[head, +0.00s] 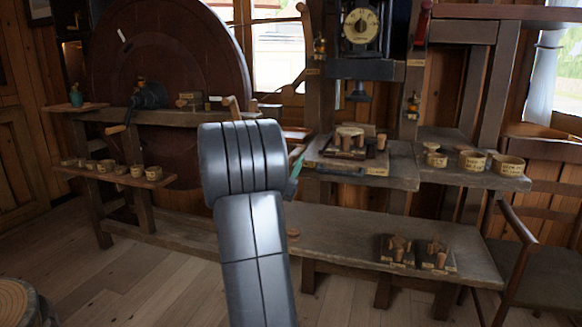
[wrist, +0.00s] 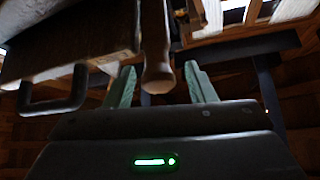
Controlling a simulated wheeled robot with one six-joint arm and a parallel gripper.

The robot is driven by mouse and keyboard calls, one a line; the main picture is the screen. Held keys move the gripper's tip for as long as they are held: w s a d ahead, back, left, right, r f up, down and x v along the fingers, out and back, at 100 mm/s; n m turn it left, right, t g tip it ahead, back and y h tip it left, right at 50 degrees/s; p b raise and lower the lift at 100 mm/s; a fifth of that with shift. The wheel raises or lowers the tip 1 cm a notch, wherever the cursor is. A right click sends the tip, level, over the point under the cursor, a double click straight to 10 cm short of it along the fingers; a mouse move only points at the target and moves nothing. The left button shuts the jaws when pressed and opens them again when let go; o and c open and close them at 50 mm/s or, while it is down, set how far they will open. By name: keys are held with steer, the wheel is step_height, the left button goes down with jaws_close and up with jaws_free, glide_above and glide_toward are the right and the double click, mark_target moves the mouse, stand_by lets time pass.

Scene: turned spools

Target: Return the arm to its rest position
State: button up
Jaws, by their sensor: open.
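My arm (head: 248,220) rises through the middle of the head view, bent at the top. My gripper (wrist: 161,78) shows in the wrist view with its two green fingers apart and nothing clamped between them. One green fingertip also shows in the head view (head: 296,172), beside the arm; the rest of the gripper is hidden behind the arm. A rounded wooden handle (wrist: 157,45) appears in the gap between the fingers in the wrist view. I cannot tell how far beyond them it is.
A workbench shelf (head: 345,235) runs behind my arm, with trays of turned wooden pieces (head: 398,250). A board (head: 350,158) with wooden parts lies under the dial press (head: 361,28). Labelled bowls (head: 472,162) stand at right. A chair (head: 540,270) is at far right.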

steer(key=shift+r+n+g+y+p, duration=0.3)
steer(key=shift+r+g+y+p, duration=0.5)
steer(key=shift+p, duration=1.8)
steer(key=r+p, duration=0.1)
steer(key=p, duration=0.2)
steer(key=g+p, duration=0.1)
steer(key=p, duration=0.2)
steer(key=r+p, duration=0.1)
steer(key=p, duration=0.2)
steer(key=shift+w+d+r+n+y, duration=0.1)
steer(key=shift+w+r+n+y, duration=0.2)
steer(key=shift+w+r+y, duration=0.1)
steer(key=r+g+p, duration=0.1)
steer(key=p, duration=0.4)
steer(key=w+r+g+y+p, duration=0.1)
steer(key=p, duration=0.3)
steer(key=shift+d+r+p, duration=0.2)
steer(key=shift+r+p, duration=0.1)
steer(key=shift+p, duration=0.05)
steer(key=shift+w+r+n+g+p, duration=0.25)
steer(key=shift+g+p, duration=0.25)
steer(key=shift+p, duration=0.55)
steer(key=shift+d+f+y+p, duration=0.1)
steer(key=shift+y+p, duration=0.2)
steer(key=shift+p, duration=0.15)
